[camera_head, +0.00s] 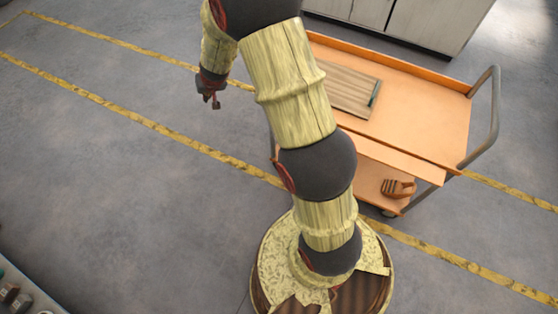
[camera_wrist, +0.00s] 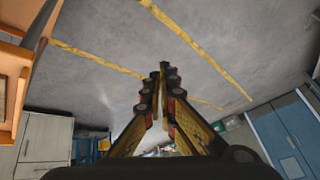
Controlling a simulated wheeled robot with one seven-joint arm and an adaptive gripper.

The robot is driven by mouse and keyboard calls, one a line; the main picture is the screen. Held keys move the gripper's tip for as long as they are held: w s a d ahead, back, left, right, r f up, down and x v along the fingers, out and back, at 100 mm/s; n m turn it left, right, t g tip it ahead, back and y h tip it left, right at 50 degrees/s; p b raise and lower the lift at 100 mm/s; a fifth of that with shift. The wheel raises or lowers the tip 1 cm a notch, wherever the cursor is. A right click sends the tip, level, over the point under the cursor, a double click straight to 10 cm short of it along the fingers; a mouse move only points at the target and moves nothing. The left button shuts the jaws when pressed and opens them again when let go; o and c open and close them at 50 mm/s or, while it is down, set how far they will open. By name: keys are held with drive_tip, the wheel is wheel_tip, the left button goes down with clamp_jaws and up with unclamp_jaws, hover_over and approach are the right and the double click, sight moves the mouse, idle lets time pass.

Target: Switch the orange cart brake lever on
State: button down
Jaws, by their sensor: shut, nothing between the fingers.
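The orange cart (camera_head: 425,105) stands at the right in the head view, with a grey push handle (camera_head: 494,120) at its right end. Part of the cart shows at the left edge of the wrist view (camera_wrist: 8,75). I cannot make out the brake lever in either view. One cart wheel (camera_head: 390,212) shows low near the base of my arm. My arm hides the cart's left side. My gripper (camera_head: 213,98) is up and left of the cart, apart from it, over open floor. In the wrist view my gripper (camera_wrist: 160,72) has its fingers together, with nothing between them.
A wooden board (camera_head: 345,88) with a dark green item lies on the cart's top. A slotted brown object (camera_head: 398,188) sits on the lower shelf. Grey cabinets (camera_head: 400,20) stand behind. Blue doors (camera_wrist: 285,135) show at right in the wrist view.

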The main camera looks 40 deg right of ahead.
drive_tip(key=s+d+f+m+g+h, duration=0.15)
drive_tip(key=d+f, duration=0.35)
drive_tip(key=f, duration=0.5)
drive_tip(key=s+d+f+m+g+h+p, duration=0.15)
drive_tip(key=d+f, duration=0.25)
drive_tip(key=f, duration=0.6)
drive_tip(key=s+d+f+h+b, duration=0.1)
drive_tip(key=s+d+f, duration=0.3)
drive_tip(key=f, duration=0.6)
drive_tip(key=s+d+f+g+h, duration=0.1)
drive_tip(key=s+d+f+g, duration=0.1)
drive_tip(key=s+d+f, duration=0.2)
drive_tip(key=s+f, duration=0.3)
drive_tip(key=f, duration=0.3)
drive_tip(key=shift+s+d+f+m+g+p, duration=0.2)
drive_tip(key=shift+m+g+p, duration=0.1)
drive_tip(key=shift+m+p, duration=0.1)
wheel_tip(320, 180, down, 11)
drive_tip(key=s+d+b, duration=0.2)
drive_tip(key=b, duration=0.2)
drive_tip(key=shift+d, duration=0.3)
drive_tip(key=shift+s, duration=0.1)
